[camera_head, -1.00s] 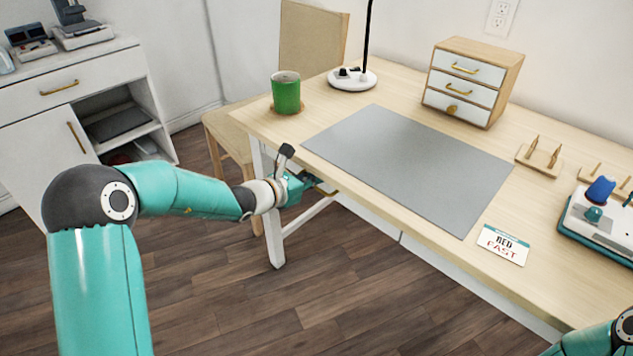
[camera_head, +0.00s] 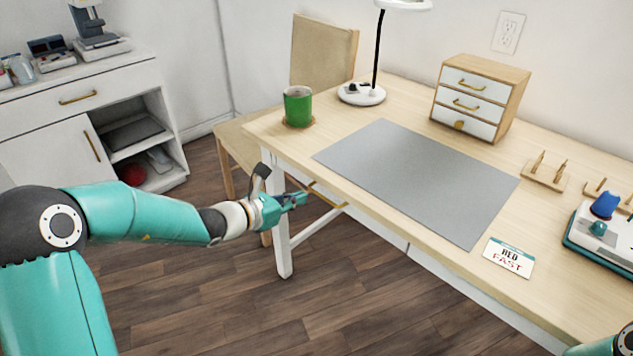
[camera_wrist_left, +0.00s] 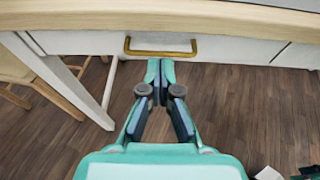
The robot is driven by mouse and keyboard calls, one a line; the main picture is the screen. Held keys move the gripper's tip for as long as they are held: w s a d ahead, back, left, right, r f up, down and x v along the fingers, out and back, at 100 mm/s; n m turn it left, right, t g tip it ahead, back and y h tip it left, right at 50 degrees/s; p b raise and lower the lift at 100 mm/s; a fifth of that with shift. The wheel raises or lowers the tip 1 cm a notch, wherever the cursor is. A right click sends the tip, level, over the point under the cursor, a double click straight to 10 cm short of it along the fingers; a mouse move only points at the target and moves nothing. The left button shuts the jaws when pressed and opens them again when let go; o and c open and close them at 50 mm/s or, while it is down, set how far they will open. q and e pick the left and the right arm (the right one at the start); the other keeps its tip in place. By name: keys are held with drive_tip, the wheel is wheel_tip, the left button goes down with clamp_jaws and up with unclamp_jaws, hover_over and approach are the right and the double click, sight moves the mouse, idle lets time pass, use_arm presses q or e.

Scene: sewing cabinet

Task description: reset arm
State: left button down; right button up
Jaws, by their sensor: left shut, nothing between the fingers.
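My left gripper (camera_head: 298,198) is in front of the table's near left corner, below the level of the tabletop. In the left wrist view its fingers (camera_wrist_left: 160,72) are together with nothing between them. A brass drawer handle (camera_wrist_left: 160,50) on the white drawer front under the table edge shows just beyond the fingertips. The same handle (camera_head: 326,194) appears in the head view beside the gripper. The drawer looks shut. At the lower right of the head view only a piece of my right arm shows; its gripper is out of the picture.
The wooden table (camera_head: 350,170) carries a grey mat (camera_head: 420,180), a green mug (camera_head: 298,106), a lamp (camera_head: 362,95), a small drawer box (camera_head: 480,98) and a card (camera_head: 509,257). A chair (camera_head: 235,145) stands behind the left table leg. A white cabinet (camera_head: 50,150) is at the left. The floor in front is open.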

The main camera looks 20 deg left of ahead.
use_arm(q)
drive_tip(key=s+d+f+m+g+h, duration=0.1)
drive_tip(key=s+d+f+m+g, duration=0.25)
drive_tip(key=s+d+f, duration=0.5)
drive_tip(key=s+d+f+m+g+h, duration=0.1)
drive_tip(key=s+d+f+m+g, duration=0.35)
drive_tip(key=f, duration=0.65)
drive_tip(key=s+a+f+m+g+y, duration=0.1)
drive_tip(key=s+f+m+g+y, duration=0.1)
drive_tip(key=s+f+m, duration=0.4)
drive_tip(key=s+a+f+m+g+y, duration=0.1)
drive_tip(key=s+f+m+g, duration=0.15)
drive_tip(key=s+m, duration=0.4)
drive_tip(key=s+a+f+m+g+y, duration=0.15)
drive_tip(key=s+f+m, duration=0.25)
drive_tip(key=s, duration=0.5)
drive_tip(key=w+d+r+m+t+p, duration=0.1)
drive_tip(key=w+r+m+p, duration=0.2)
drive_tip(key=r+p, duration=2)
drive_tip(key=shift+w+m+t, duration=0.2)
drive_tip(key=shift+m+t, duration=0.2)
drive_tip(key=shift+m, duration=0.05)
